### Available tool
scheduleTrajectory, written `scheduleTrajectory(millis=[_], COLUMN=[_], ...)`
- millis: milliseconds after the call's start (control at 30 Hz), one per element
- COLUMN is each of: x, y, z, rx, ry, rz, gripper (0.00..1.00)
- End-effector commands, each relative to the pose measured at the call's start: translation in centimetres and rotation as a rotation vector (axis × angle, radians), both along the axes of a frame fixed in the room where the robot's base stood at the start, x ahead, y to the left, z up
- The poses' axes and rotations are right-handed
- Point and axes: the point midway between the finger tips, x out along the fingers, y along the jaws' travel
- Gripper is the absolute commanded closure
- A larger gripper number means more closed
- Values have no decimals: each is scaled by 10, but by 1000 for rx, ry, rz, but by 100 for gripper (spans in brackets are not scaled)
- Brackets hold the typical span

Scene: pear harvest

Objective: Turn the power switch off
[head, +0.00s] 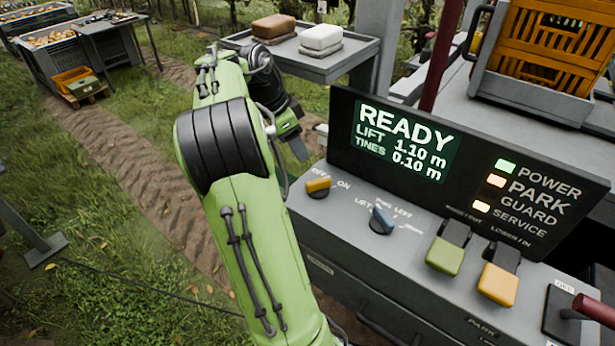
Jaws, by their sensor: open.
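The power switch (319,187) is a small orange knob at the left end of the grey control console (330,262), between the labels OFF and ON. Its bar lies roughly level, tilted slightly up to the right toward ON. The green POWER lamp (505,166) on the black display panel (350,120) is lit, and the screen (405,140) reads READY, lift 1.10 m, tines 0.10 m. My gripper (299,149) is open and points down, above and left of the switch, apart from it. My green arm partly hides its near side.
A blue selector knob (382,220), a green paddle (445,256), a yellow paddle (498,285) and a red-handled lever (593,309) sit right of the switch. A grey shelf (300,62) with two padded blocks stands behind my gripper. An orange crate (550,45) is at upper right.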

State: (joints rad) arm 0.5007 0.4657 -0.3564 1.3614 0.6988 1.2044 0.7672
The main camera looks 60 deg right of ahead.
Motion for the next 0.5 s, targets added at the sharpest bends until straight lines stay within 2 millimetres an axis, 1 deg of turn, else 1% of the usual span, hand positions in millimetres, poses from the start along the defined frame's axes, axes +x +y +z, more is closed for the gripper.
scheduleTrajectory(millis=[33,100,300,400,500], x=[-4,-8,-20,-26,-29], y=[-3,-9,-23,-31,-36], z=[-18,-36,-82,-102,-117], rx=[4,4,5,4,4], ry=[2,2,3,1,2], rz=[-1,-1,-1,0,2], gripper=[53,53,53,53,53])
